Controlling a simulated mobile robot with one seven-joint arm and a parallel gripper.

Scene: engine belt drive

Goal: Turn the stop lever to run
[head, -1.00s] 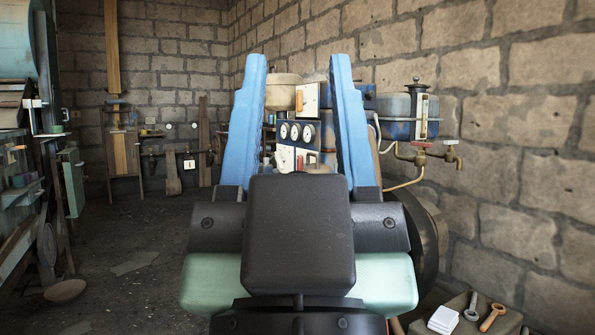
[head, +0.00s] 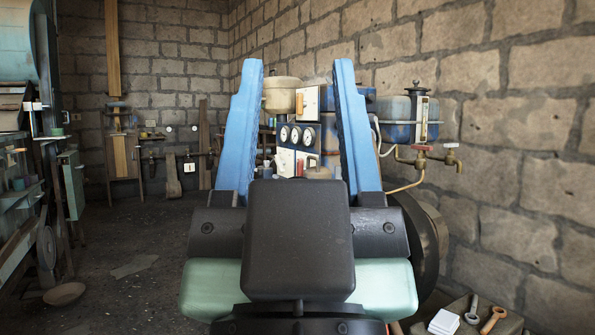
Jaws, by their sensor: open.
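My gripper (head: 297,64) fills the middle of the head view. Its two blue fingers stand upright and apart, with nothing held between them. Between and beyond the fingers is an instrument panel (head: 313,133) with several round white dials. A white plate with an orange handle-like part (head: 299,104) shows above the dials. I cannot tell whether this part is the stop lever or which way it is set. The gripper's dark body and the fingers hide the lower panel and much of the engine. No contact between the fingers and the panel is visible.
A dark wheel (head: 430,235) is partly hidden behind my gripper. Tools lie on a tray at lower right. Bare floor (head: 140,290) shows at left.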

